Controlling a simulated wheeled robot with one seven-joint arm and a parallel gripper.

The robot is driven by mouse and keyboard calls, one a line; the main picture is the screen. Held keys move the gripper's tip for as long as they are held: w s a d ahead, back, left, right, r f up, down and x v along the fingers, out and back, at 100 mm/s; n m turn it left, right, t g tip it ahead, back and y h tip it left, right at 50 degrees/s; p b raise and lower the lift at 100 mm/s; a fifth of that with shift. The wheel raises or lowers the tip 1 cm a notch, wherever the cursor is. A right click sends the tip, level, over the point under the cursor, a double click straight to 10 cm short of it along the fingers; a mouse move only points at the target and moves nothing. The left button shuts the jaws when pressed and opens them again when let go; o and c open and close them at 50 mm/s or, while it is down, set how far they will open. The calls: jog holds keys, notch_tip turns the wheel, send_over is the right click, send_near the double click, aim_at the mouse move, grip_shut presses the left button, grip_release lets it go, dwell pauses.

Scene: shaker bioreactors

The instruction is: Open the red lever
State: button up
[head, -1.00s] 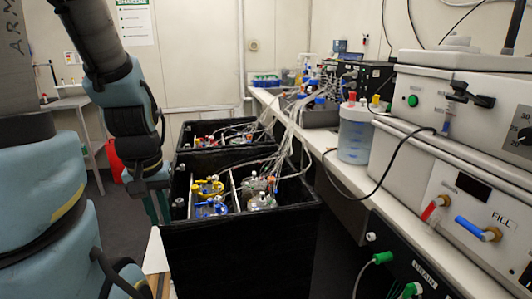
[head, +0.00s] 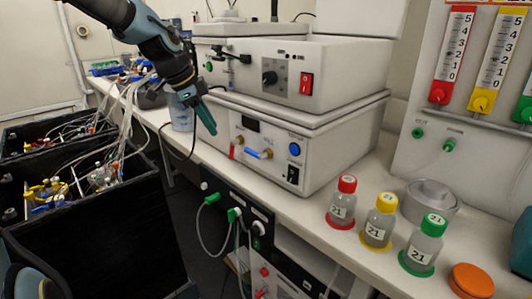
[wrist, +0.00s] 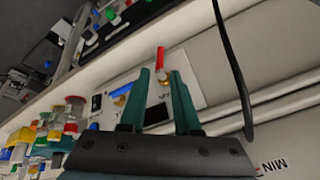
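The red lever (head: 232,151) is on the front panel of the lower white box (head: 270,175), left of the blue lever (head: 252,153). My gripper (head: 210,130) hangs in front of this box, above and left of the red lever, with its green fingers pointing down. In the wrist view the red lever (wrist: 160,57) shows at the gap between the tips of my open gripper (wrist: 167,72), beyond them. No contact shows. The blue lever (wrist: 121,90) lies left of the fingers there.
A second white box (head: 290,75) stands on top. Bottles with red (head: 347,184), yellow (head: 386,202) and green (head: 434,224) caps stand on the bench at the right. A dark cable (wrist: 232,65) hangs right of my fingers in the wrist view. Black tubs (head: 90,230) stand at left.

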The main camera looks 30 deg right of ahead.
aim_at(232, 149)
jog(key=shift+m, duration=0.3)
jog(key=x, duration=0.3)
jog(key=p+x, duration=0.1)
jog(key=x, duration=0.3)
jog(key=d+x, duration=0.1)
jog(key=x, duration=0.3)
jog(key=shift+s+d+r, duration=0.1)
jog(key=shift+s+r, duration=0.25)
grip_shut()
